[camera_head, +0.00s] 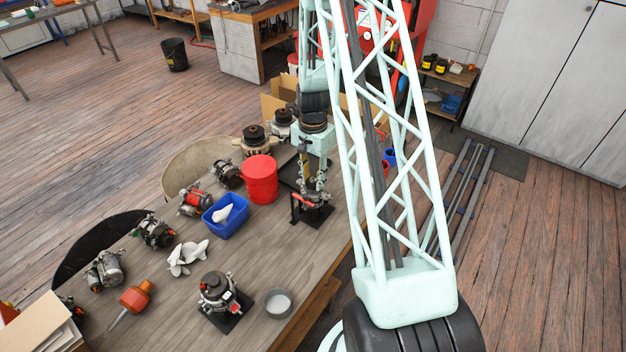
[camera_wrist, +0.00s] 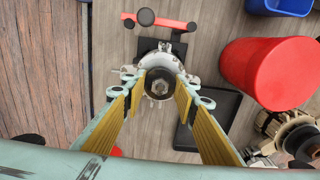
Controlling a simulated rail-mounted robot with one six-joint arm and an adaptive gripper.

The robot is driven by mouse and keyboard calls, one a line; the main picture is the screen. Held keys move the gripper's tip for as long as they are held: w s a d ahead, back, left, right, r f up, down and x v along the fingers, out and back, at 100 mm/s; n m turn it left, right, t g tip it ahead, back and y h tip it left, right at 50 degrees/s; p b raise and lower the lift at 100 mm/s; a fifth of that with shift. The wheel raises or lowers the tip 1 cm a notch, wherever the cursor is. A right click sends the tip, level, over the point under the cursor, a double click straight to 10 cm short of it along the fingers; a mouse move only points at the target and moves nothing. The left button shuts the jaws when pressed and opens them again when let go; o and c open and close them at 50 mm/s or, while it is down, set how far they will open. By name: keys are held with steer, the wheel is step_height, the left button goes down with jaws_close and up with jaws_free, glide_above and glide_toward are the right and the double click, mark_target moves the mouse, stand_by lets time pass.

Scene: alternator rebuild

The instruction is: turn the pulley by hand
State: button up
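In the wrist view, the pulley (camera_wrist: 158,86) is a small dark disc with a pale nut at its centre, on a grey metal alternator (camera_wrist: 160,62). My gripper (camera_wrist: 159,90) is open. Its yellow-padded fingers stand on either side of the pulley, with a visible gap on both sides; I cannot tell any contact. In the head view, my gripper (camera_head: 309,172) points down at the alternator (camera_head: 313,198), which sits on a black base with a red-handled clamp (camera_head: 296,208). The pulley is hard to make out there behind the fingers.
A red bucket (camera_head: 260,180) and a blue bin (camera_head: 225,214) stand left of the alternator on the wooden table (camera_head: 255,255). A black plate (camera_wrist: 207,120) lies beside the stand. Several other alternators, an orange-handled tool (camera_head: 137,296) and a second stand (camera_head: 219,297) occupy the table.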

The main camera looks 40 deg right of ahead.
steer(key=shift+n+b, duration=1.15)
steer(key=shift+n, duration=1.15)
steer(key=shift+n, duration=0.5)
steer(key=shift+n+b, duration=1.15)
steer(key=shift+n, duration=1.05)
steer(key=shift+n, duration=0.3)
steer(key=shift+n+b, duration=0.95)
steer(key=shift+n, duration=1.35)
